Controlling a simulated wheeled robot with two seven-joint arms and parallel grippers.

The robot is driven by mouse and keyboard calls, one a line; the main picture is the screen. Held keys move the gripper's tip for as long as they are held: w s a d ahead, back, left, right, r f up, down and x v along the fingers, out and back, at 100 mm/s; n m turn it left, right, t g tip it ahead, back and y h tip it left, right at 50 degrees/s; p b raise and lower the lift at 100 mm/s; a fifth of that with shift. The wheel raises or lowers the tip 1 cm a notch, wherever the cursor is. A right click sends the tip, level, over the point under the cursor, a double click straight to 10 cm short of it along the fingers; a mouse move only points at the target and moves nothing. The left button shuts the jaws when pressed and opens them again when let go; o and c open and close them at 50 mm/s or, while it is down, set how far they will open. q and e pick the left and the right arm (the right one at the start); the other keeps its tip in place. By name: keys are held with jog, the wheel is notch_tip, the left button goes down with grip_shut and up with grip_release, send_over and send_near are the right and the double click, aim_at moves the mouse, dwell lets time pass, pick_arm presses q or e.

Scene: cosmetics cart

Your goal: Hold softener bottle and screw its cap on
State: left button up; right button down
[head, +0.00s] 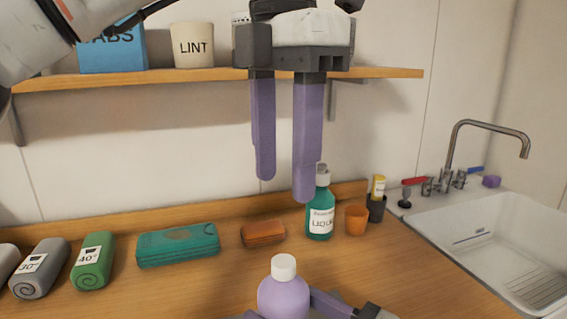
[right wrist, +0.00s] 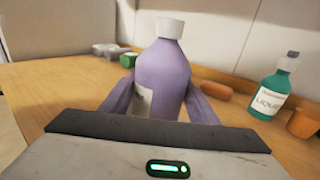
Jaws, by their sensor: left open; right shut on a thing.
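The softener bottle (head: 284,298) is purple, stands upright at the bottom of the head view, and also shows in the right wrist view (right wrist: 163,78). Its white cap (head: 284,267) sits on top of the neck; how tight it is I cannot tell. My right gripper (right wrist: 160,98) is shut on the bottle's body, one purple finger on each side. A pale label on the bottle is partly hidden by a finger. My left gripper (head: 285,190) is open and empty, pointing down above the cap and apart from it.
A teal liquid bottle (head: 320,215), an orange cup (head: 356,219) and a dark cup (head: 376,207) stand at the back right. An orange-brown block (head: 263,233), a teal pack (head: 178,244) and rolled towels (head: 92,262) line the back. The shelf (head: 400,73) is behind my left gripper; a sink (head: 500,240) is right.

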jog(key=c, duration=0.6)
grip_release()
jog(key=b+v, duration=0.1)
jog(key=v, duration=0.9)
jog(key=shift+s+d+b, duration=0.1)
jog(key=shift+s+b, duration=0.05)
jog(key=shift+b, duration=0.25)
